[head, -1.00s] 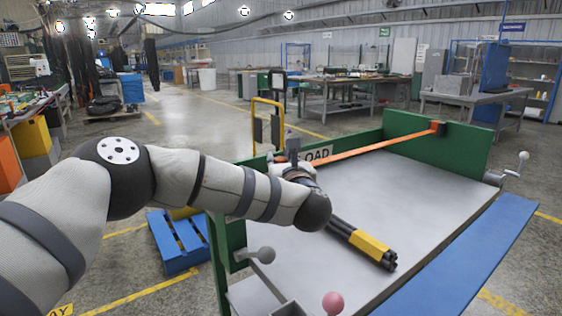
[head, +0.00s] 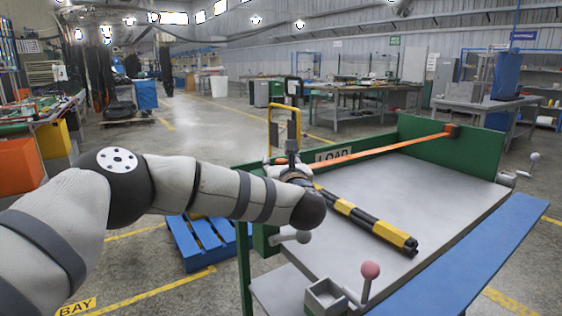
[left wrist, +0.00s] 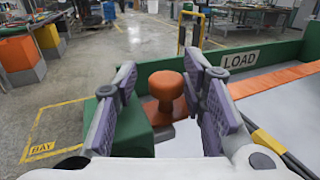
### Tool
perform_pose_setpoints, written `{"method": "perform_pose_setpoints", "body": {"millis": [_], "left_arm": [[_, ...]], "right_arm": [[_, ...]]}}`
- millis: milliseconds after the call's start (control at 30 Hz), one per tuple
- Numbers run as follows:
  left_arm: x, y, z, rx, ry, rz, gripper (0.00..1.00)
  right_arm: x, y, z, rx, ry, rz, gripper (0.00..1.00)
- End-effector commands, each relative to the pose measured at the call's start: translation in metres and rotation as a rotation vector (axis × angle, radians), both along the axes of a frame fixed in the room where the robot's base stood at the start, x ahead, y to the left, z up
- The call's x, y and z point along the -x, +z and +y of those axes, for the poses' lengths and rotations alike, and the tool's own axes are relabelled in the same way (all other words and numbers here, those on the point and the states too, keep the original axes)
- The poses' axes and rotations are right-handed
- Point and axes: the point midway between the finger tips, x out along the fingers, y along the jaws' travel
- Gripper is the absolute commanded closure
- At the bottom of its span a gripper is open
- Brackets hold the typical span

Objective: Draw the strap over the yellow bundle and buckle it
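The bundle of black rods with yellow bands (head: 397,232) lies on the grey bench top (head: 440,185); my left wrist hides part of its far end. The orange strap (head: 385,148) runs along the bench's far side from a dark fitting on the right green end board and is not over the near part of the bundle. It also shows in the left wrist view (left wrist: 270,82). In that view an orange knob (left wrist: 166,92) stands between the purple-padded fingers of my left gripper (left wrist: 160,70), which is open with gaps both sides. My right gripper is out of view.
A grey open box (head: 325,296) and a pink-knobbed lever (head: 370,270) are at the bench's near left corner. A crank handle (head: 534,157) sticks out at the right. A blue rail (head: 480,255) runs along the near side. A blue pallet (head: 205,240) lies left of the bench.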

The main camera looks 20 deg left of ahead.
Motion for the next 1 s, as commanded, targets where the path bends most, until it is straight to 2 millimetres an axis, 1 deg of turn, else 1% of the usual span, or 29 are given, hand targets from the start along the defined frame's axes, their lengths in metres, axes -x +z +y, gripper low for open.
{"method": "perform_pose_setpoints", "body": {"millis": [233,333,433,600,700,833,1000], "left_arm": [[0.000,0.002,-0.001,0.001,-0.003,-0.004,0.58],[0.005,0.002,-0.005,0.002,-0.005,-0.003,0.58],[0.023,0.002,-0.015,0.002,-0.008,-0.002,0.58],[0.064,0.002,-0.039,0.002,-0.007,-0.001,0.58],[0.084,0.001,-0.049,0.001,-0.005,-0.002,0.58],[0.100,0.001,-0.058,0.001,-0.003,-0.002,0.58],[0.105,0.002,-0.060,0.001,-0.001,-0.003,0.58]], "right_arm": [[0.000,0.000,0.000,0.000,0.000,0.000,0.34],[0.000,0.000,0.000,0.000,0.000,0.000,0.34],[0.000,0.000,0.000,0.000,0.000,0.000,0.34],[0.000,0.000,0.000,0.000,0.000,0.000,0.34],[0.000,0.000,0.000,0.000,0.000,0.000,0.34],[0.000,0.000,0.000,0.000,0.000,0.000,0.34],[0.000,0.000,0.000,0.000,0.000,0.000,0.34]]}}
